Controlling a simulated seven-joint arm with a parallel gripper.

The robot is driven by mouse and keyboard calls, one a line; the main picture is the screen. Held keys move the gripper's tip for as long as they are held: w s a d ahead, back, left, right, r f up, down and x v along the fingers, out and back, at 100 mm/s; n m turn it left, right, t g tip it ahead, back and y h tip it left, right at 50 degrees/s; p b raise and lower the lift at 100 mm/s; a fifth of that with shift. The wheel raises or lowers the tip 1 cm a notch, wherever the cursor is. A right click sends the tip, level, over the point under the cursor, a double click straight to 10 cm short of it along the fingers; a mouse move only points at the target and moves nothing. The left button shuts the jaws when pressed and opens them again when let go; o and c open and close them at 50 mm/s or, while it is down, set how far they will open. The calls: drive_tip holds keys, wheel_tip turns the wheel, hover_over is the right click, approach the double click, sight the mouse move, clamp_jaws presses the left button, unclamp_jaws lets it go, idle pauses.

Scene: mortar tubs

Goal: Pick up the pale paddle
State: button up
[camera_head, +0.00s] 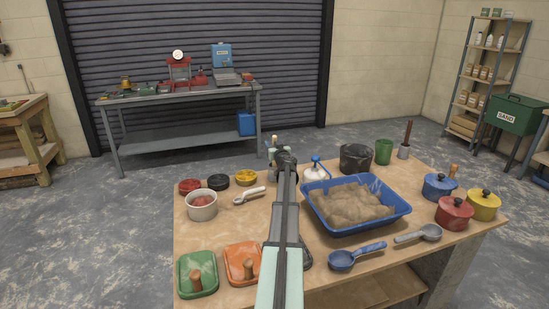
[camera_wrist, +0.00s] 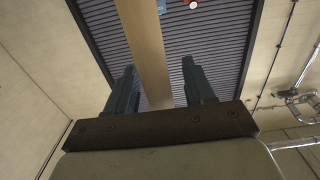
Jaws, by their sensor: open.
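In the wrist view, a pale tan flat bar (camera_wrist: 145,50), which looks like the pale paddle, runs from the top edge down between my gripper's fingers. My gripper (camera_wrist: 160,82) is open. One dark finger stands on each side of the bar, with gaps showing. In the head view, my gripper (camera_head: 273,149) is beyond the arm at the table's far side. A small pale tip (camera_head: 274,138) shows just above it. The rest of the paddle and its base are hidden behind my arm and gripper.
The wooden table (camera_head: 210,235) holds a blue tub (camera_head: 355,230) of mortar, a white bottle (camera_head: 315,172) close right of my arm, a black bucket (camera_head: 355,158), lidded pots (camera_head: 455,214) and floats (camera_head: 197,273). A grey bench (camera_head: 180,140) stands behind.

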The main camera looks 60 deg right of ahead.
drive_tip(key=shift+c, duration=0.2)
clamp_jaws()
drive_tip(key=shift+r, duration=0.1)
